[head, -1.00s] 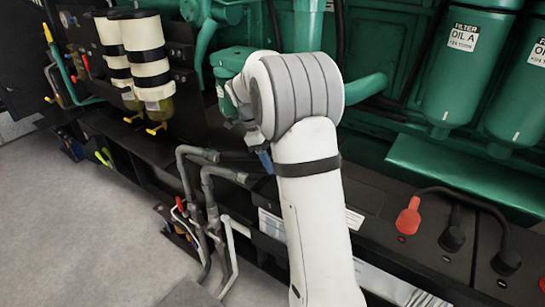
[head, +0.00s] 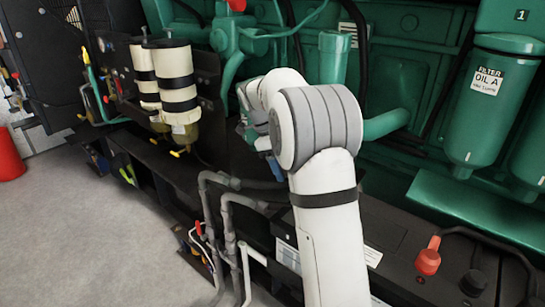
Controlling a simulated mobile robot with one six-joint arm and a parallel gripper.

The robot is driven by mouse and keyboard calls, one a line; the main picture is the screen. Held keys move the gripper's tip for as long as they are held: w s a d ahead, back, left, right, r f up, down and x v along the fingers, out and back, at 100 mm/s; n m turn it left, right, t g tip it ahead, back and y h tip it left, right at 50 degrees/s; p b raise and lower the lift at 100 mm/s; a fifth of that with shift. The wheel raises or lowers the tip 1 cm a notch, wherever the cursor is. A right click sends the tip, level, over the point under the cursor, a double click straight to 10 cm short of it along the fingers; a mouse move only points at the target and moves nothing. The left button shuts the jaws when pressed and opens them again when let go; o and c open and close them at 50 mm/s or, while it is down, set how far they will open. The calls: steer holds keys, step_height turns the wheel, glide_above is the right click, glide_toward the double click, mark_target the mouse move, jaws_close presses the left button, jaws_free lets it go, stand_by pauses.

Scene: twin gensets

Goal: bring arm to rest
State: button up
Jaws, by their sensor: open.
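My white arm (head: 330,220) rises from the bottom of the head view, with a grey ribbed joint (head: 318,125) at its top. Beyond the joint the arm bends away to the left. My gripper (head: 270,160) shows only in part, as a small dark and bluish piece left of the joint. It is open, and I see nothing held in it. The arm hides much of it. It is in front of the green genset (head: 420,60), close to its green parts; I cannot tell whether it touches them.
Cream cylinders with black bands (head: 177,85) stand left of the arm. Grey pipes (head: 232,225) stand below them. Green oil filters (head: 488,110) hang at right above a red-capped terminal (head: 428,258). A red object (head: 8,158) stands on the open grey floor (head: 80,230) at left.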

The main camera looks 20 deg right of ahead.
steer(key=s+a+r+n+t+y+p, duration=0.1)
steer(key=s+a+r+n+p, duration=0.1)
steer(key=s+r+n+p, duration=0.3)
steer(key=s+a+r+n+t+y+p, duration=0.1)
steer(key=s+r+n+p, duration=0.5)
steer(key=s+n, duration=0.6)
steer(key=s+a+r+n+t+y+p, duration=0.1)
steer(key=s+a+r+n+t+p, duration=0.2)
steer(key=s+a+r+n+p, duration=0.2)
steer(key=s+r+n+p, duration=0.1)
steer(key=s+n+p, duration=0.2)
steer(key=s, duration=0.3)
steer(key=shift+s+a+r+n+p, duration=0.15)
steer(key=shift+a+r+n+p, duration=0.1)
steer(key=shift+n+p, duration=0.2)
